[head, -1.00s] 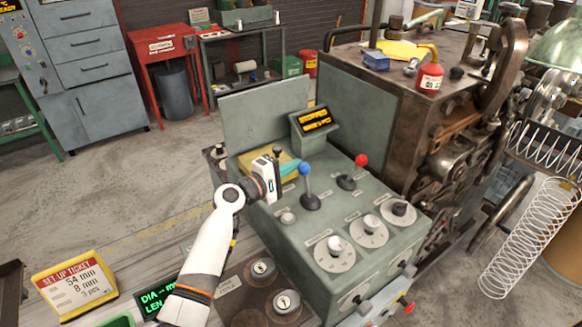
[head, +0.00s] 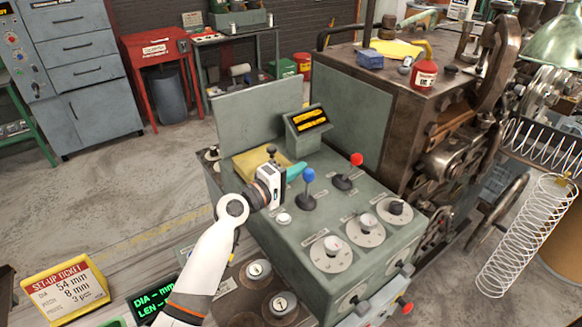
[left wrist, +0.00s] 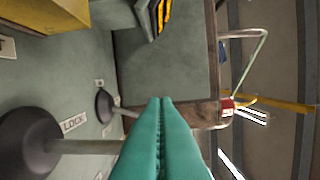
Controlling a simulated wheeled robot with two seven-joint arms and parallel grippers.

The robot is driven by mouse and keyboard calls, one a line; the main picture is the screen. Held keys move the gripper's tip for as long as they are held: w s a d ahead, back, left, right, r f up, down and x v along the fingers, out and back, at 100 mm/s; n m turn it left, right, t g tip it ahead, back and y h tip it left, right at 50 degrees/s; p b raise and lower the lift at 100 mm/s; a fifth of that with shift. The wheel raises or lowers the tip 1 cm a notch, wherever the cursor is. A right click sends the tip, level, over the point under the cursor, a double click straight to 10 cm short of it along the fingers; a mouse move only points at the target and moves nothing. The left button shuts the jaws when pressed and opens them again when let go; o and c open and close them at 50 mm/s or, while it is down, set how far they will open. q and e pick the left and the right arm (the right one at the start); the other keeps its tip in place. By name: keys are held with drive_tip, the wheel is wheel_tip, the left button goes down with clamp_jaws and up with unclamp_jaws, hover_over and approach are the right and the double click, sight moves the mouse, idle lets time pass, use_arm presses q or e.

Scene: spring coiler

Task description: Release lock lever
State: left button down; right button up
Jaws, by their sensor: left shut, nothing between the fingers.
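The green control panel (head: 340,215) carries a blue-knobbed lever (head: 309,175), a red-knobbed lever (head: 356,160) and a black-knobbed lever (head: 271,150). My left gripper (head: 303,167) is shut and empty, its teal fingertips right beside the blue knob at its left. I cannot tell whether they touch it. In the left wrist view the shut fingers (left wrist: 160,101) point over the panel. A LOCK label (left wrist: 75,122) lies beside a large black lever base (left wrist: 25,145), whose stalk runs behind the fingers; its knob is hidden. My right gripper is not in view.
An amber display box (head: 307,128) and a yellow block (head: 262,163) stand at the panel's back. Round dials (head: 332,253) fill its front right. The coiler machine (head: 430,110) is behind to the right. A set-up ticket (head: 65,290) is at lower left.

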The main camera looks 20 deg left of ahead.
sight(306, 177)
use_arm(q)
drive_tip(key=shift+s+d+p, duration=0.45)
drive_tip(key=shift+s+d, duration=0.45)
drive_tip(key=shift+d, duration=0.25)
drive_tip(key=shift+s+d+f, duration=0.1)
drive_tip(key=shift+f, duration=0.05)
